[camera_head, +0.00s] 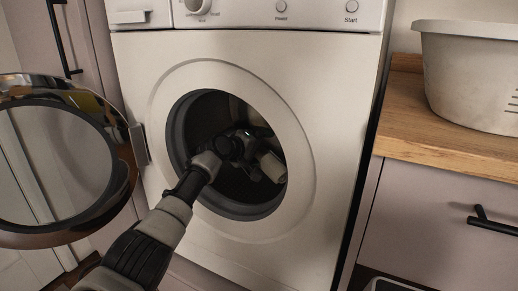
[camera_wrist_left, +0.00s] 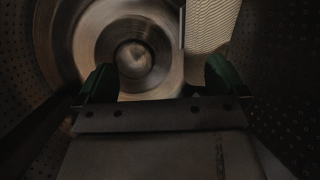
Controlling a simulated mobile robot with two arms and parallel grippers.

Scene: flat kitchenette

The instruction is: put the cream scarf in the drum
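The washing machine's drum (camera_head: 205,120) is open at the front. My left arm reaches through its round opening. My left gripper (camera_head: 252,143) is inside, dark and hard to make out in the head view. In the left wrist view the two green-padded fingers (camera_wrist_left: 160,82) stand wide apart with nothing seen between them. Beyond them is the drum's round metal back (camera_wrist_left: 133,55). A pale, finely textured patch (camera_wrist_left: 208,25) shows behind the right finger; I cannot tell whether it is the cream scarf or part of the drum. No scarf is clearly identifiable. My right gripper is out of view.
The round machine door (camera_head: 125,190) hangs open at the left, beside my left arm. A pale plastic basket (camera_head: 470,75) stands on the wooden counter (camera_head: 440,140) at the right; its inside is hidden. A drawer with a black handle (camera_head: 493,221) is below.

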